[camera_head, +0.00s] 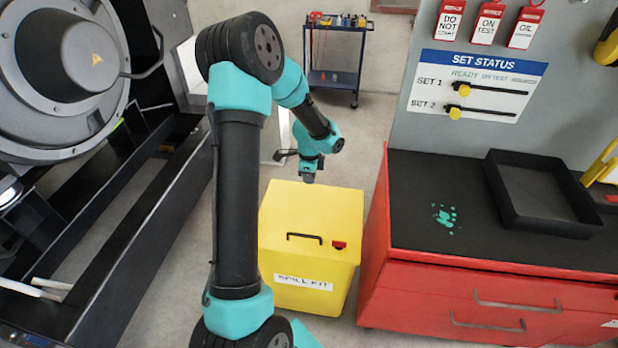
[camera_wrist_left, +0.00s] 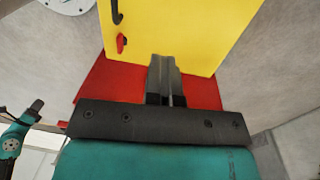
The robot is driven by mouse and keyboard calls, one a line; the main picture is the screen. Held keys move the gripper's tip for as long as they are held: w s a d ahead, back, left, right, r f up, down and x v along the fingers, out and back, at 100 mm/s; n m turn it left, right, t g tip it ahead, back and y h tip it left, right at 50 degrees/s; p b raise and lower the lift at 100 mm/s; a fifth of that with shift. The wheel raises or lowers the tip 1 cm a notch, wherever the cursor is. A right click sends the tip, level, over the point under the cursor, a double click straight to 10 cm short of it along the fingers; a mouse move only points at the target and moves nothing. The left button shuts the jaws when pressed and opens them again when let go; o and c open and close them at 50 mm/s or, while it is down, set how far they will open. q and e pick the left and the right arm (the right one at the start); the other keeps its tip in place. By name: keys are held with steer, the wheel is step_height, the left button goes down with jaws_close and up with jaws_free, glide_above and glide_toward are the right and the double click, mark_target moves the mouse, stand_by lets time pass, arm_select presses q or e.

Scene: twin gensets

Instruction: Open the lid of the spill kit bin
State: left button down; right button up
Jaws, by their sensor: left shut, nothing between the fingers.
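The yellow spill kit bin (camera_head: 312,275) stands on the floor with its lid (camera_head: 290,215) down. The lid carries a black bar handle (camera_head: 304,238) and a red latch (camera_head: 339,245). My left gripper (camera_head: 308,178) is shut and empty, near the lid's far edge in the head view; I cannot tell whether it touches. In the left wrist view the shut fingers (camera_wrist_left: 164,62) show against the lid (camera_wrist_left: 190,25), with the red latch (camera_wrist_left: 122,42) and part of the handle (camera_wrist_left: 117,14) to their left. My right gripper cannot be made out in either view.
A red cabinet (camera_head: 440,285) with a black top and a tray (camera_head: 540,195) stands close to the bin's right. Black frame rails and a large round machine (camera_head: 70,80) are at left. A tool cart (camera_head: 335,55) stands behind. Floor is clear between bin and cart.

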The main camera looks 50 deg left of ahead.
arm_select(q)
steer(key=c, duration=1.1)
jaws_free()
steer(key=shift+r, duration=0.1)
steer(key=r, duration=1.1)
steer(key=w+a+r, duration=0.1)
steer(key=r, duration=0.5)
steer(key=shift+r, duration=0.1)
